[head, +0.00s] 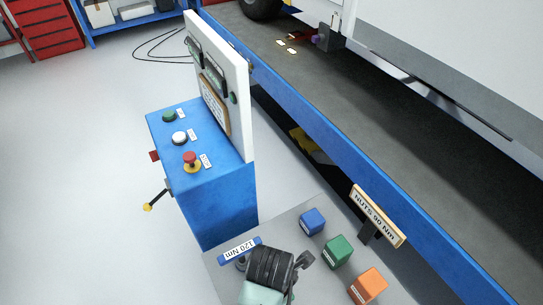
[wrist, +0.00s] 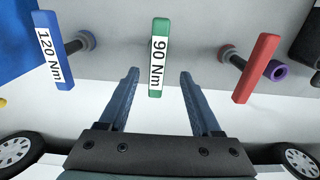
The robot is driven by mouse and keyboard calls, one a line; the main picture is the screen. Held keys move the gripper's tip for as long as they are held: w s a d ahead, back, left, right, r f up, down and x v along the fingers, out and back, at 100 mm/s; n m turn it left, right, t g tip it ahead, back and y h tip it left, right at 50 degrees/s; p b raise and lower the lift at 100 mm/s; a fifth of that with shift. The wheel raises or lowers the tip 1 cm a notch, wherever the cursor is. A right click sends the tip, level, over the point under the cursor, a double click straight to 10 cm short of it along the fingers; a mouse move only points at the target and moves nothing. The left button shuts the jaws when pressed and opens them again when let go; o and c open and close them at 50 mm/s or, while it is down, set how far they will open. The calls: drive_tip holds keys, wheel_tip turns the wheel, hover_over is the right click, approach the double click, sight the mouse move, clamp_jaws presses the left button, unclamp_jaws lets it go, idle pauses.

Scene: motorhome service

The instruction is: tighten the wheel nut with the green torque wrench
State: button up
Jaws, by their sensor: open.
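The green torque wrench (wrist: 158,58), labelled 90 Nm, shows in the wrist view with its handle upright in the picture. My gripper (wrist: 159,76) is open, with one finger on each side of the lower end of the green handle. No contact shows, and I cannot tell how deep the handle sits between the fingers. A blue wrench (wrist: 53,50) labelled 120 Nm is to the left, and a red wrench (wrist: 257,68) is to the right. In the head view my arm hides the green wrench; the blue wrench's 120 Nm label (head: 240,250) shows. I cannot make out the wheel nut.
A grey top carries a blue block (head: 312,222), a green block (head: 337,252), an orange block (head: 368,286) and a "NUTS 90 Nm" sign (head: 378,216). A blue control console (head: 215,205) stands left of it. A blue-edged platform (head: 350,165) runs behind. Floor at left is clear.

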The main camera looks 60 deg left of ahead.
wheel_tip(320, 180, down, 9)
drive_tip(key=shift+a+f+p, duration=0.1)
drive_tip(key=shift+a+p, duration=0.05)
drive_tip(key=shift+p, duration=0.25)
clamp_jaws()
idle(0.5)
